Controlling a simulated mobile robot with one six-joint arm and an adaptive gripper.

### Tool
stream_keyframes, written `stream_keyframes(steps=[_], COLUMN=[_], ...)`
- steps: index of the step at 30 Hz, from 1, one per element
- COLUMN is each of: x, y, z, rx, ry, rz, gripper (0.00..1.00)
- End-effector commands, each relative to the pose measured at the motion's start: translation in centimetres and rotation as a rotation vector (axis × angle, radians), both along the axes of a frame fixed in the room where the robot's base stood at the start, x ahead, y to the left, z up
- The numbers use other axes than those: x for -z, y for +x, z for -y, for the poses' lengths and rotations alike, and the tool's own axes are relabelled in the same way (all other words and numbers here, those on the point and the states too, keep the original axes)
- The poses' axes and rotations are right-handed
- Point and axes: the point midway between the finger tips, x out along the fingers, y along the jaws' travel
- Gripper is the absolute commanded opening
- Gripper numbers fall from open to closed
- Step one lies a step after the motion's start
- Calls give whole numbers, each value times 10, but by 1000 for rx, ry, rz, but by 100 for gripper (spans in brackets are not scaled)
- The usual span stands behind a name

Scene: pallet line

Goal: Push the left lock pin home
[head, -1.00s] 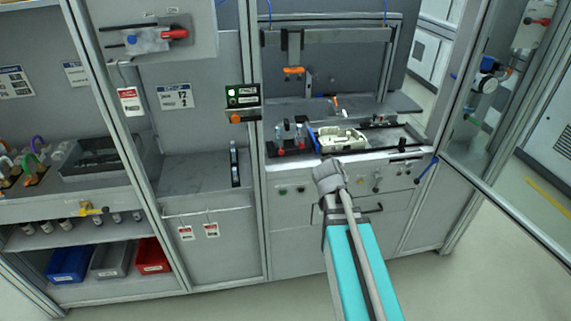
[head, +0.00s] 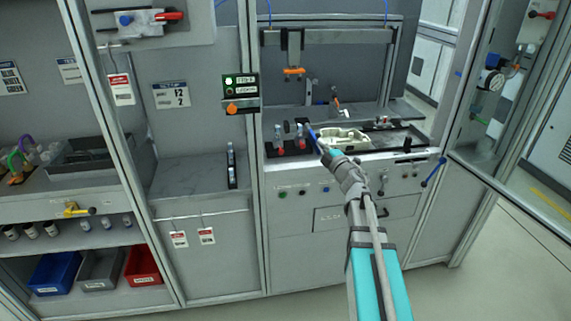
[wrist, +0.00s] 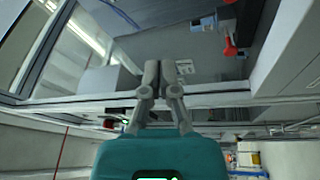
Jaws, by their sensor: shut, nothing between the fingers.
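Two small upright pins with red lower parts stand on a dark block left of the fixture tray in the head view. The left pin (head: 279,141) is farther from my gripper than the right pin (head: 301,141). They look like the lock pins; how deep each sits is too small to tell. My gripper (head: 323,149) is right of both pins, near the tray's front left corner, apart from the left pin. In the wrist view my gripper (wrist: 161,68) has its fingers together and empty; no pin shows there.
A blue bar (head: 312,132) stands beside my gripper tip; contact is unclear. A pale part (head: 342,139) lies in the tray. An orange-tipped clamp (head: 293,71) hangs above. A grey post (head: 254,150) bounds the bay at left, and an open glass door is at right.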

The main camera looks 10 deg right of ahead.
Motion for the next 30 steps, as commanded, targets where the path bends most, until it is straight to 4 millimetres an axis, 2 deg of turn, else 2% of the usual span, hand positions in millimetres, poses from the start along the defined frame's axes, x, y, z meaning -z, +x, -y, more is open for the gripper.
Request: stream_keyframes(steps=[1, 9, 15, 30], x=[12, 54, 75, 79], y=[0, -16, -28, -32], z=[-3, -24, -31, -33], rx=[-46, -313, -442, -476], ry=[-36, -225, -303, -321], rz=[7, 12, -4, -10], gripper=[0, 0, 0, 0])
